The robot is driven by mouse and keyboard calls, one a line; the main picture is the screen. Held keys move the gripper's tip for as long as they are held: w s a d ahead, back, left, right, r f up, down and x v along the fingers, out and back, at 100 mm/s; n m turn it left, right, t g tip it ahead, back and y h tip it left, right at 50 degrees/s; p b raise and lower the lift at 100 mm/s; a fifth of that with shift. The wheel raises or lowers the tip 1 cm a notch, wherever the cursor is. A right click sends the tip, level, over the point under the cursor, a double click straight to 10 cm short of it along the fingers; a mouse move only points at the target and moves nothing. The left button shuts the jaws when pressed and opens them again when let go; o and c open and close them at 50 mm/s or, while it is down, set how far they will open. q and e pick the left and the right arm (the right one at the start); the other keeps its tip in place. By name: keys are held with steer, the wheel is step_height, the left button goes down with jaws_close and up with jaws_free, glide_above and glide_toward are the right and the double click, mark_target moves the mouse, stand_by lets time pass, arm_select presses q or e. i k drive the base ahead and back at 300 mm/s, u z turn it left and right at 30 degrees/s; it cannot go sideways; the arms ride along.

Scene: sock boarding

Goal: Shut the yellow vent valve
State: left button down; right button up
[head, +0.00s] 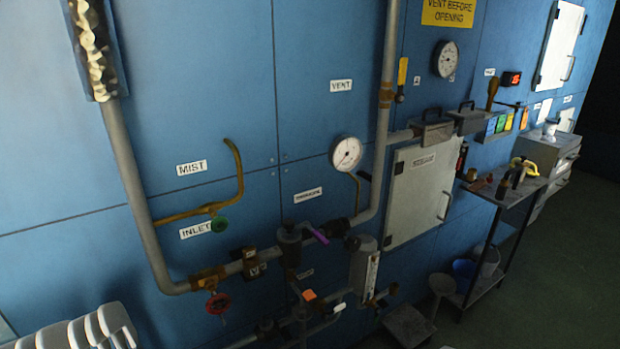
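A yellow lever handle (402,71) stands upright just right of the tall grey vertical pipe (385,130). It looks like the yellow vent valve; its long side runs roughly along the pipe. A small dark part sits at its lower end. A white VENT label (341,85) is on the blue wall to the left of the pipe. How the lever joins the pipe is too small to tell. Neither of my grippers is in view.
Other controls include a red handwheel (217,303), a green knob (219,224) and a purple lever (319,236). Two dials (346,153) (446,59) flank the pipe. A grey cabinet door (421,190) is below right. Pale rounded forms (116,322) stand lower left. Floor at right is clear.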

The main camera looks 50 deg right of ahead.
mark_target(399, 97)
steer(key=z, duration=2.15)
steer(key=k, duration=0.55)
steer(key=z, duration=0.45)
steer(key=i, duration=1.25)
steer(key=z, duration=0.45)
